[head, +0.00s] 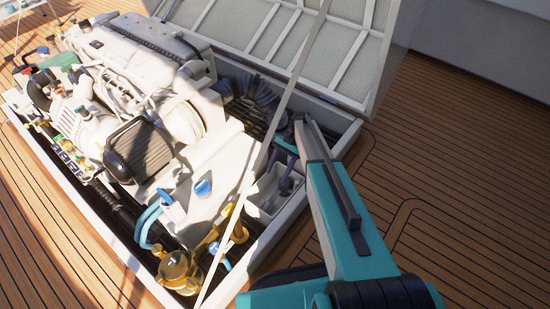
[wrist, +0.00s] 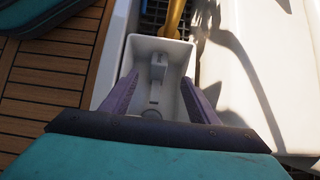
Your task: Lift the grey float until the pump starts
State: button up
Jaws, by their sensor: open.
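A small white open-topped box (wrist: 172,46) sits in the hatch. A pale grey block (wrist: 158,67), which looks like the float, is inside it near the far end in the wrist view. A round shape (wrist: 151,114) lies on the box floor nearer to me. My gripper (wrist: 160,82) is open, its two purple fingers apart over the box with the block in line between and beyond them. I cannot tell how deep the tips reach. In the head view my gripper (head: 280,178) points down at the box (head: 264,206); the float is not distinguishable there.
The white engine (head: 150,75) fills the hatch left of my arm. Brass fittings (head: 180,270) and a blue hose (head: 147,222) are at the near end. The raised lid (head: 285,35) stands behind, and a thin pale bar (head: 272,130) crosses the hatch. Deck (head: 470,190) is clear at right.

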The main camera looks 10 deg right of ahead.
jog(key=s+a+r+n+g+h+p, duration=0.1)
jog(key=s+a+r+p, duration=0.15)
jog(key=s+p, duration=0.6)
jog(key=s+a+r+g+p, duration=0.1)
jog(key=s+r+p, duration=0.3)
jog(key=s, duration=0.7)
jog(key=s+d+r+n+t+h+p, duration=0.1)
jog(key=s+d+r+n+h+p, duration=0.1)
jog(key=s, duration=0.7)
jog(key=s+d+r+n+h+p, duration=0.2)
jog(key=s+d+r+n+p, duration=0.2)
jog(key=s, duration=0.6)
jog(key=shift+s+d+r+n+t+h+p, duration=0.15)
jog(key=shift+n+t+h+p, duration=0.2)
jog(key=shift+n+p, duration=0.6)
jog(key=shift+n, duration=0.25)
jog(key=shift+c, duration=0.5)
